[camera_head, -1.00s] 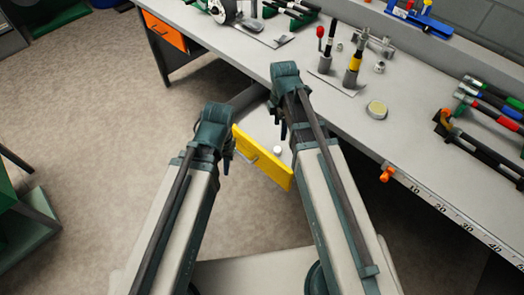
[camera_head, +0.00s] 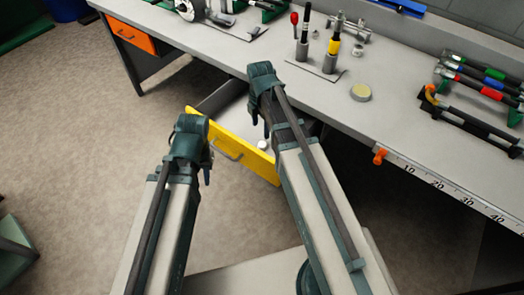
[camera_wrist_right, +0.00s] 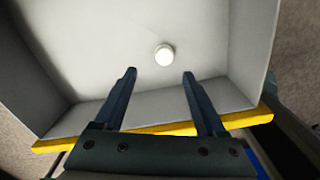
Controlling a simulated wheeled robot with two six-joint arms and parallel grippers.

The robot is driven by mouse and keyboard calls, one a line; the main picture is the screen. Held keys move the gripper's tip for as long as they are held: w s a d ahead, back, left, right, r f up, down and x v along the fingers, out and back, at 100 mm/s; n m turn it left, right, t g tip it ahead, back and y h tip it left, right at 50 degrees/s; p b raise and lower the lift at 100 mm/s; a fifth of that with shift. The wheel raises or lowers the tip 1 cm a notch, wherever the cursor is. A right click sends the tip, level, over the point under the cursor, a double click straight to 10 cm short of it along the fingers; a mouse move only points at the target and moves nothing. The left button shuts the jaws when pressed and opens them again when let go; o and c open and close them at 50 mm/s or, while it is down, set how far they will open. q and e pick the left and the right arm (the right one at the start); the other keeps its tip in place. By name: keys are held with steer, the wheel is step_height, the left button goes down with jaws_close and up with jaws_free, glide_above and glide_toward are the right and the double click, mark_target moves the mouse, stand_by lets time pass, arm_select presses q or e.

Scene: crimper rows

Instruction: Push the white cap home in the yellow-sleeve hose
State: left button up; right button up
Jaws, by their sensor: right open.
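The white cap (camera_head: 263,145) lies in the open drawer behind its yellow front (camera_head: 230,146). The right wrist view also shows the cap (camera_wrist_right: 165,54) on the pale drawer floor, just beyond the fingertips. My right gripper (camera_wrist_right: 159,75) is open and empty, pointing down into the drawer. In the head view its fingers are partly hidden by its own wrist. My left gripper (camera_head: 208,172) is left of the drawer front, mostly hidden by its arm; its jaw state does not show. The yellow-sleeve hose (camera_head: 334,47) stands upright in a grey holder on the bench.
A black hose (camera_head: 305,35) with a white band stands beside it, near a red-knobbed lever (camera_head: 294,20). A round tin (camera_head: 361,92) sits on the bench. Several coloured-sleeve tools (camera_head: 485,80) lie in a rack at right. Clear bench lies between tin and rack.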

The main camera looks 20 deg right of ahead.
mark_target(263, 144)
step_height(263, 144, down, 3)
steer(key=shift+f+b, duration=0.1)
steer(key=shift+b, duration=0.9)
arm_select(q)
step_height(263, 144, down, 3)
steer(key=shift+f, duration=0.1)
arm_select(e)
steer(key=f+b, duration=0.5)
steer(key=shift+s+d, duration=0.3)
steer(key=shift+s, duration=0.05)
arm_select(q)
step_height(263, 144, down, 5)
arm_select(e)
jaws_close()
